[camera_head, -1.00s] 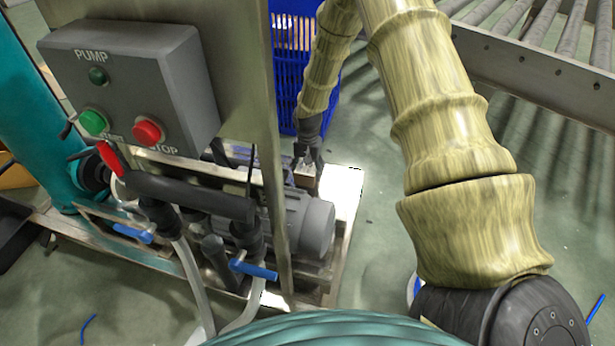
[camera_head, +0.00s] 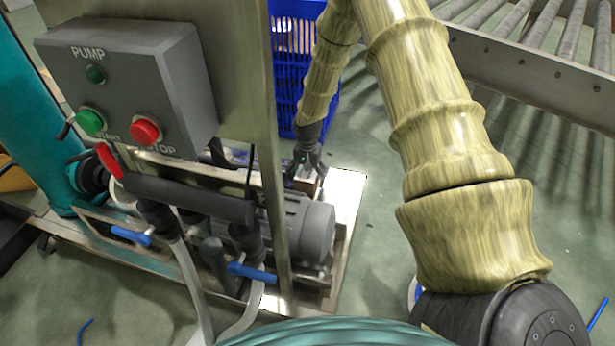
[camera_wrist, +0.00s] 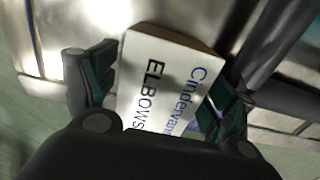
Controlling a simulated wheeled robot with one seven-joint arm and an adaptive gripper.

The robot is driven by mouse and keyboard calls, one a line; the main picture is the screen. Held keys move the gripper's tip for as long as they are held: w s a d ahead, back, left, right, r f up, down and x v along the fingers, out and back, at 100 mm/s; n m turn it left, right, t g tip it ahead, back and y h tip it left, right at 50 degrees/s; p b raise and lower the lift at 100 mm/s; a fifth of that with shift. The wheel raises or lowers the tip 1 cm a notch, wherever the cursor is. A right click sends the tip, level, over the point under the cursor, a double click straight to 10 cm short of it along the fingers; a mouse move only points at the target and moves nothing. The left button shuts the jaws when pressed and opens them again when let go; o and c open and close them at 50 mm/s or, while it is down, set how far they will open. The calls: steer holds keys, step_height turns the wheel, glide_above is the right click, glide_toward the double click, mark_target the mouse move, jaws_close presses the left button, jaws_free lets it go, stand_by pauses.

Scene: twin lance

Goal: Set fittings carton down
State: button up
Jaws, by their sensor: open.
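The fittings carton (camera_wrist: 158,85) is a small box with a white top marked "ELBOWS" and "Cindervane" and a brown side, seen in the wrist view. In the head view the carton (camera_head: 305,184) shows small, at the bright metal skid beside the pump motor. My gripper (camera_wrist: 155,95) is open, with one dark finger on each side of the carton. In the head view my gripper (camera_head: 308,165) is just above the carton, pointing down. The carton's underside is hidden, and I cannot tell whether the fingers touch it.
The grey pump motor (camera_head: 305,228) stands close to the carton. The metal skid (camera_head: 347,205) has a bare bright strip at its right. A blue crate (camera_head: 290,70) stands behind, and a roller conveyor (camera_head: 540,60) is at the upper right. A grey control box (camera_head: 130,85) is at the left.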

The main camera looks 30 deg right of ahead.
steer(key=shift+r, duration=0.1)
step_height(320, 180, up, 12)
steer(key=p, duration=0.6)
steer(key=shift+p, duration=0.4)
